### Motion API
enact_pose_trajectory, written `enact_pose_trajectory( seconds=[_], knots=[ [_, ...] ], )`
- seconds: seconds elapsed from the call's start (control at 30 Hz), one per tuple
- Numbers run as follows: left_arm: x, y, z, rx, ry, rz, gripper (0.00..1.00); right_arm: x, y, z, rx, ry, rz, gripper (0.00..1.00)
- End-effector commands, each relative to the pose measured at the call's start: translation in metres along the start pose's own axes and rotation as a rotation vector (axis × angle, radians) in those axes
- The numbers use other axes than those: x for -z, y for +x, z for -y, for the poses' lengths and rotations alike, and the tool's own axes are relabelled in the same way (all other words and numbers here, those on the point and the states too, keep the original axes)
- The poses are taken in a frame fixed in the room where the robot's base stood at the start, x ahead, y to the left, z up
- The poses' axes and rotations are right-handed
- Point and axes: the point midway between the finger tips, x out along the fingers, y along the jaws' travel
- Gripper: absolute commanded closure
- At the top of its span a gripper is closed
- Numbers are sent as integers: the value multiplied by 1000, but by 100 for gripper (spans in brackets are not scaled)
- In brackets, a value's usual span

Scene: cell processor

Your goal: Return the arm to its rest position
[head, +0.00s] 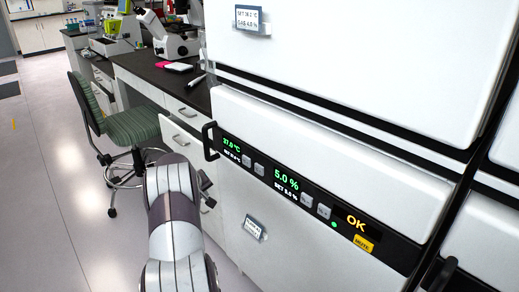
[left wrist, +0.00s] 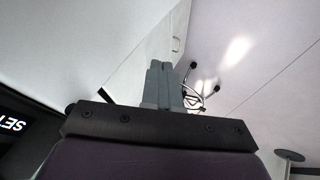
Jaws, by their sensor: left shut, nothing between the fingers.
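My left arm rises from the bottom of the head view, left of the white incubator (head: 330,120). My left gripper shows at the wrist (head: 205,186), mostly hidden behind my arm, close to the incubator's front and below its black door handle (head: 209,141). In the left wrist view my left gripper (left wrist: 160,66) has its grey fingers together, with nothing between them. My right gripper shows in neither view.
The incubator's lit panel (head: 290,185) reads 37.0 °C, 5.0 % and OK. A green-striped chair (head: 130,125) stands left of my arm. A black-topped bench (head: 165,80) carries a microscope (head: 172,40). The floor (head: 40,190) at the left is clear.

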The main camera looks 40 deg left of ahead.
Motion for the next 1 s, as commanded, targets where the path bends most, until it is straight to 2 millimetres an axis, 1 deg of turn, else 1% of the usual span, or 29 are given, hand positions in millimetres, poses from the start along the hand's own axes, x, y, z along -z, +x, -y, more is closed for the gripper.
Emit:
enact_pose_trajectory(
  seconds=[0.13, 0.17, 0.23, 0.27, 0.3, 0.37, 0.4, 0.47, 0.5, 0.57, 0.6, 0.67, 0.7, 0.77, 0.8, 0.87, 0.9, 0.97, 1.0],
  knots=[
    [0, 0, 1, 4, -12, 1, 100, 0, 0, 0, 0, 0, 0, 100],
    [-6, 2, 5, 16, -10, 14, 100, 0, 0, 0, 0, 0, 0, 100],
    [-29, 6, 21, 57, -5, 68, 100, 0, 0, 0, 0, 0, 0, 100],
    [-44, 5, 30, 84, 2, 104, 100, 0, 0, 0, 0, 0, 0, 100],
    [-73, -2, 34, 119, 35, 164, 100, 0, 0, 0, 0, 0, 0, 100],
    [-122, -21, 22, 156, 134, 259, 100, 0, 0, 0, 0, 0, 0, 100],
    [-156, -36, 12, 172, 213, 317, 100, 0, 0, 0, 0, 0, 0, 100],
    [-202, -62, -2, 188, 337, 391, 100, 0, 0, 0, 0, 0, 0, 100],
    [-229, -79, -8, 193, 416, 432, 100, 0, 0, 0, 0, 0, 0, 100],
    [-267, -104, -14, 197, 533, 484, 100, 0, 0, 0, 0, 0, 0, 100],
    [-288, -120, -17, 196, 607, 511, 100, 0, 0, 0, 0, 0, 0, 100],
    [-318, -143, -18, 191, 717, 546, 100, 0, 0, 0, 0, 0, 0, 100],
    [-336, -158, -17, 185, 789, 565, 100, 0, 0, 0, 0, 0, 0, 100],
    [-360, -180, -15, 170, 899, 588, 100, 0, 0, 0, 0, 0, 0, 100],
    [-376, -195, -14, 155, 975, 599, 100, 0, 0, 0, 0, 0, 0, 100],
    [-397, -216, -14, 118, 1092, 603, 100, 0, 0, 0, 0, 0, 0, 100],
    [-408, -227, -21, 82, 1155, 591, 100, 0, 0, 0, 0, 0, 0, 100],
    [-423, -237, -40, 19, 1243, 567, 100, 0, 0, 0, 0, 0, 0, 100],
    [-409, -261, -51, 27, 1235, 573, 100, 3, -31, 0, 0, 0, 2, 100]
  ],
)
